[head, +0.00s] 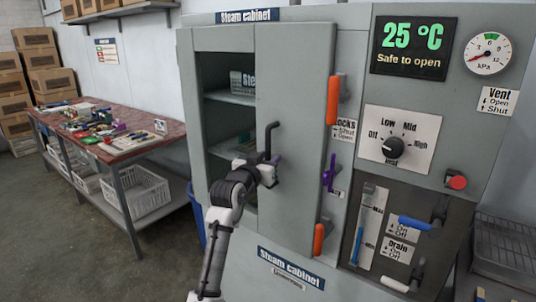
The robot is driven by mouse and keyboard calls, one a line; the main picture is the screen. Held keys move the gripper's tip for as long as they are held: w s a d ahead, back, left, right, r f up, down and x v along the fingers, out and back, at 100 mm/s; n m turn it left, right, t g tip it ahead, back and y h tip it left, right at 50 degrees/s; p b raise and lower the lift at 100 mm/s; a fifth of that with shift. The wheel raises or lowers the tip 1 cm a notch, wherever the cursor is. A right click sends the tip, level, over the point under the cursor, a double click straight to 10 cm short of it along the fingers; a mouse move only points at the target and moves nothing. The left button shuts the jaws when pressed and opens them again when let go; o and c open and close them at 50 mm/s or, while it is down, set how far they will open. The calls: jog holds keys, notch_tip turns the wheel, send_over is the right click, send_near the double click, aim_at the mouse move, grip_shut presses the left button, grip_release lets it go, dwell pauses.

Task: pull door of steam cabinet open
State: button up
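The steam cabinet (223,37) is a grey metal unit in the middle of the head view. Its grey door (295,95) stands partly open, leaving a gap on the left through which the shelves show. A black bar handle (270,132) stands out near the door's left edge. My gripper (268,161) is at the lower end of this handle, in front of the door. Its fingers are small and partly hidden, so I cannot tell whether they close around the handle. Two orange lock handles, upper (333,100) and lower (319,238), and a purple lever (329,173) are along the door's right side.
The display (413,46) reads 25 °C, "Safe to open". A dial (393,148), red button (457,182) and blue lever (415,223) are at right. A cluttered workbench (120,152) stands at left. Bare floor lies between it and my arm.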

jog(key=shift+w+d, duration=0.1)
jog(key=shift+w, duration=0.15)
grip_shut()
jog(key=shift+s, duration=0.1)
